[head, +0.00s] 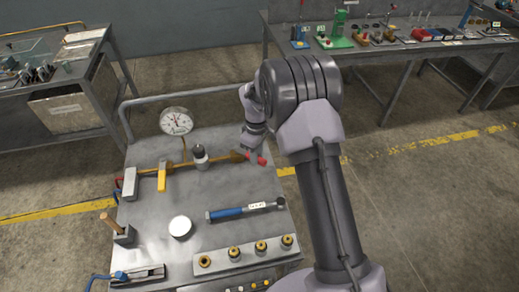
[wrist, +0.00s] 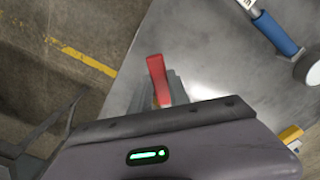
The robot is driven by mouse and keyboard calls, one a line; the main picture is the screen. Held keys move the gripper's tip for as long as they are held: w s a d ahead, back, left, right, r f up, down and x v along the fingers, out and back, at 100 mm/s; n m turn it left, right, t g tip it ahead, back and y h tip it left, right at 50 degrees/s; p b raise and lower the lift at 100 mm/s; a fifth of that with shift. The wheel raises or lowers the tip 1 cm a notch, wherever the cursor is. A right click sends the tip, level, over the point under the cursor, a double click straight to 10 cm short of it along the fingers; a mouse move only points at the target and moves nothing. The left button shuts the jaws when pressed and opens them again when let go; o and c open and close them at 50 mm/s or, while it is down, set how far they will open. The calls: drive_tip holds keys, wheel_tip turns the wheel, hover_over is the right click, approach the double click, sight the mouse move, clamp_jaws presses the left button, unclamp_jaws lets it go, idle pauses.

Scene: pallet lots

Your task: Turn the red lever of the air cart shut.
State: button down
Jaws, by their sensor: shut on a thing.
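The air cart (head: 205,185) has a grey top with a brass pipe along it. The red lever (head: 262,160) is at the right end of the pipe, by the cart's right edge. My gripper (head: 252,153) reaches down to it from the right and is shut on it. In the wrist view the red lever (wrist: 156,78) sticks out past the gripper's edge, with a grey finger beside it. The lever's pivot and the valve under it are hidden by my gripper.
A yellow lever (head: 161,178) stands at the pipe's left, with a pressure gauge (head: 176,121) behind. A blue-handled torque wrench (head: 245,210), a round white lid (head: 180,227) and a strip of brass fittings (head: 246,254) lie in front. Benches stand behind; the floor to the right is clear.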

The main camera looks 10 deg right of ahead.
drive_tip(key=s+a+m, duration=0.1)
drive_tip(key=m, duration=0.1)
drive_tip(key=s+a+m, duration=0.1)
drive_tip(key=a+m, duration=0.1)
drive_tip(key=shift+s+a+m+b, duration=0.15)
drive_tip(key=shift+a+m+b, duration=0.1)
drive_tip(key=shift+a+m, duration=0.75)
drive_tip(key=shift+s+a+m+b, duration=0.1)
drive_tip(key=shift+a+m+b, duration=0.15)
drive_tip(key=shift+a+m, duration=0.75)
drive_tip(key=shift+d+m, duration=0.35)
drive_tip(key=shift+m, duration=0.15)
drive_tip(key=c, duration=1.2)
unclamp_jaws()
drive_tip(key=shift+c, duration=0.2)
drive_tip(key=shift+r, duration=0.15)
wheel_tip(320, 180, up, 17)
drive_tip(key=p, duration=0.5)
drive_tip(key=shift+p, duration=0.3)
